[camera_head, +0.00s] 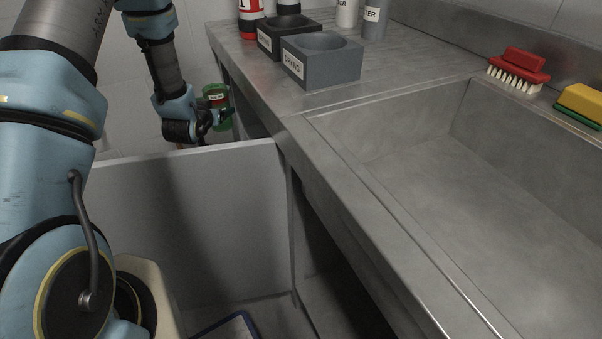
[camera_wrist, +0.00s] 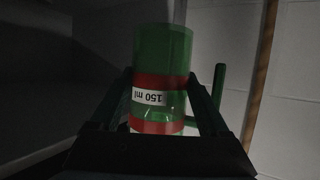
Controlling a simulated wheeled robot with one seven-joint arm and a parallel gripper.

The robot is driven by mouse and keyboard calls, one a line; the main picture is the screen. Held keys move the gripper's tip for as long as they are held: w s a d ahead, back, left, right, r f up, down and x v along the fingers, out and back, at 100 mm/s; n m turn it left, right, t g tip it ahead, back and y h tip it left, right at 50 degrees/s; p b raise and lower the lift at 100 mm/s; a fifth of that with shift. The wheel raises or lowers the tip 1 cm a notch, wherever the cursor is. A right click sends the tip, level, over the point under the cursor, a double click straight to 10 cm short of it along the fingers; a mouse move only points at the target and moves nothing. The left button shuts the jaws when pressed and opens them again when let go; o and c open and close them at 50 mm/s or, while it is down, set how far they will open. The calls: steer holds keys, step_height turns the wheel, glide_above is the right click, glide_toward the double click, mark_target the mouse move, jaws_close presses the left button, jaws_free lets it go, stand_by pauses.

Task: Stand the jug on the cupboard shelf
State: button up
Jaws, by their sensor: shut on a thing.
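The jug (camera_head: 217,96) is a green see-through cup with a red band and a white label; it looks upright in the head view, beside the counter's left edge. In the wrist view the jug (camera_wrist: 162,50) fills the middle, its label reads "150 ml" upside down, and a green handle stands at its right. My gripper (camera_head: 221,115) is shut on the jug; its dark fingers (camera_wrist: 160,92) lie on both sides of the jug's body. The cupboard (camera_head: 335,265) under the counter is open and dark inside. I cannot make out its shelf clearly.
A grey cupboard door (camera_head: 205,200) stands open, in front of my gripper. Above is a steel counter (camera_head: 350,110) with a grey block labelled "DRYING" (camera_head: 322,60), a dark block (camera_head: 285,38), bottles, a sink (camera_head: 490,190), a red brush (camera_head: 520,68) and a yellow sponge (camera_head: 582,100).

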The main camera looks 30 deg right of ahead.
steer(key=s+d+f+m+g+h+b, duration=0.1)
steer(key=s+d+f+m+b, duration=0.1)
steer(key=d+f+b, duration=0.4)
steer(key=s+d+f+m+g+h+b, duration=0.15)
steer(key=d+b, duration=0.25)
steer(key=d, duration=0.4)
steer(key=f, duration=0.6)
steer(key=f+b, duration=0.1)
steer(key=f, duration=0.2)
steer(key=shift+s+f, duration=0.35)
steer(key=shift+f, duration=0.05)
steer(key=shift+f, duration=0.1)
steer(key=shift+f+b, duration=0.15)
steer(key=shift+b, duration=0.15)
steer(key=o, duration=1.5)
steer(key=shift+r+p, duration=0.3)
steer(key=shift+r, duration=0.05)
steer(key=v, duration=0.7)
steer(key=shift+a, duration=0.3)
